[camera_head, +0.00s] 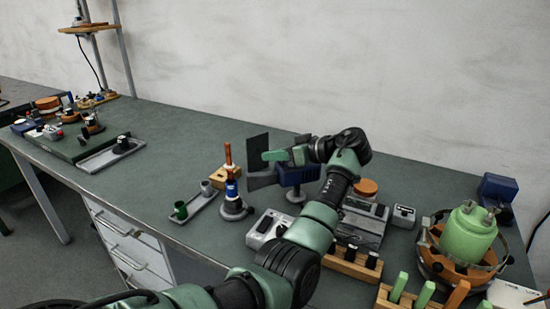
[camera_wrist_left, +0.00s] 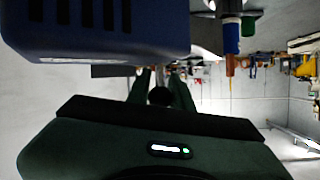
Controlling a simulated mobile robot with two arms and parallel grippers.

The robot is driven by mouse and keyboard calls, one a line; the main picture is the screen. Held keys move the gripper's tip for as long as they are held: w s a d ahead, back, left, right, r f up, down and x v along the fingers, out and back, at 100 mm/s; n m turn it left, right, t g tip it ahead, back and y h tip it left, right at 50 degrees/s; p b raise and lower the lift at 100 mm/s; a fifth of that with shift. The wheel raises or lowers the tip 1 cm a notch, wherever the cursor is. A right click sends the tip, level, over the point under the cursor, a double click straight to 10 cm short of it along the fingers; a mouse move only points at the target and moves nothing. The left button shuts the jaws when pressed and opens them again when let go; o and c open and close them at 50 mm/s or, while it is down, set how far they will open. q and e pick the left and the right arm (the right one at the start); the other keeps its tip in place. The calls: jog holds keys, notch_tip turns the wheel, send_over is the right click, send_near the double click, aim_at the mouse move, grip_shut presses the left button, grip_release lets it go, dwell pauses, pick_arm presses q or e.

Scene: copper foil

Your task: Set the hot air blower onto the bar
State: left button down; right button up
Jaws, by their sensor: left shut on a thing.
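My left gripper (camera_head: 272,156) is shut, its green fingers pointing left above the bench. Right below it is a blue body with a grey lower part, which I take to be the hot air blower (camera_head: 298,176). In the left wrist view its vented blue casing (camera_wrist_left: 95,30) fills the upper left, close to the camera. The grip itself is partly hidden by the fingers and wrist. A dark upright panel (camera_head: 257,146) stands just left of the fingertips. I cannot make out with certainty which part is the bar. My right gripper is not in view.
Grey devices (camera_head: 362,225), a wooden rack (camera_head: 352,264) and a green pot (camera_head: 468,235) crowd the right. The bench centre-left is clear.

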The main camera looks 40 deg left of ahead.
aim_at(297, 170)
pick_arm(q)
jog(key=shift+r, duration=0.1)
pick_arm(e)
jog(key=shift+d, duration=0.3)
pick_arm(q)
jog(key=c, duration=1.3)
grip_release()
jog(key=shift+a, duration=0.1)
jog(key=shift+o, duration=0.2)
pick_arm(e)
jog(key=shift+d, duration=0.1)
pick_arm(q)
jog(key=b+v, duration=0.1)
jog(key=v, duration=0.6)
jog(key=shift+d+r, duration=0.1)
jog(key=shift+d, duration=0.25)
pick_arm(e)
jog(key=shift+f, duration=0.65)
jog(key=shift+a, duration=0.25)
pick_arm(q)
jog(key=shift+r, duration=0.1)
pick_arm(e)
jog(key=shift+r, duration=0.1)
